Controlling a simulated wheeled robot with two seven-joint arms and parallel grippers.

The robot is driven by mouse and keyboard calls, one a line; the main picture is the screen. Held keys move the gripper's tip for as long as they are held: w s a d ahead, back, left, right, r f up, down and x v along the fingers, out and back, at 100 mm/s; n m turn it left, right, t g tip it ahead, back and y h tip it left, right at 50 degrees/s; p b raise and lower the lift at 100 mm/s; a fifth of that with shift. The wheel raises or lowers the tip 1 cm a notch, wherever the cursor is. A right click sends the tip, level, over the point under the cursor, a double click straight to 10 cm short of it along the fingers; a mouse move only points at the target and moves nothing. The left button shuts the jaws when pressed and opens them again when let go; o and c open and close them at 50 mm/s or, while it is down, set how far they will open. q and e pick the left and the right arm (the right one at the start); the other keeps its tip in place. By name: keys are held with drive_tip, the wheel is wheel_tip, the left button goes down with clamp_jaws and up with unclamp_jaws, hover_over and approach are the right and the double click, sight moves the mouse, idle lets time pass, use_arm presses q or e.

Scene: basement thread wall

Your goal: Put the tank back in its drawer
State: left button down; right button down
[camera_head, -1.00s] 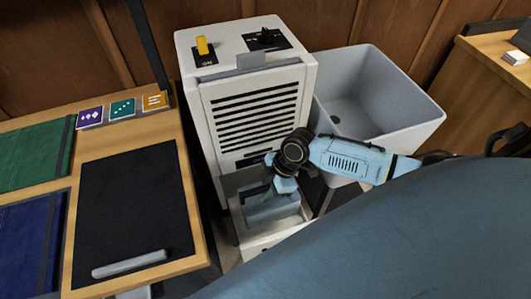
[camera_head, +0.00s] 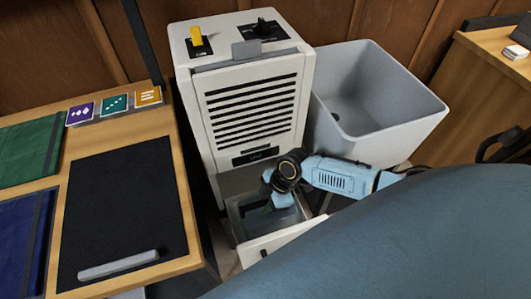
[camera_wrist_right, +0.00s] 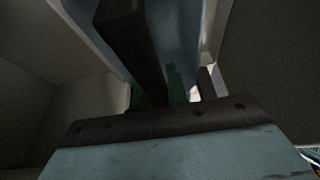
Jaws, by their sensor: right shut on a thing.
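The white dehumidifier (camera_head: 250,110) stands against the wall with its bottom drawer (camera_head: 272,243) pulled out. The blue-grey tank (camera_head: 287,217) sits low within the drawer's walls; whether it rests on the drawer floor I cannot tell. My right gripper (camera_head: 272,203) reaches down over the tank and is shut on it. The arm and wrist hide the tank's back part. In the right wrist view, a blue-grey surface (camera_wrist_right: 180,35), likely the tank, shows beyond a dark bar, in deep shade. My left gripper is not in view.
A grey sink (camera_head: 375,105) stands close to the right of the dehumidifier. A wooden table (camera_head: 192,225) with a black mat (camera_head: 125,210) is at the left. Another wooden unit (camera_head: 475,90) is at the far right.

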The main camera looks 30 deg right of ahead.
drive_tip(key=c, duration=1.4)
unclamp_jaws()
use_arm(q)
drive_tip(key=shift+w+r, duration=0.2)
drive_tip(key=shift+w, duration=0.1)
use_arm(e)
drive_tip(key=shift+o, duration=0.2)
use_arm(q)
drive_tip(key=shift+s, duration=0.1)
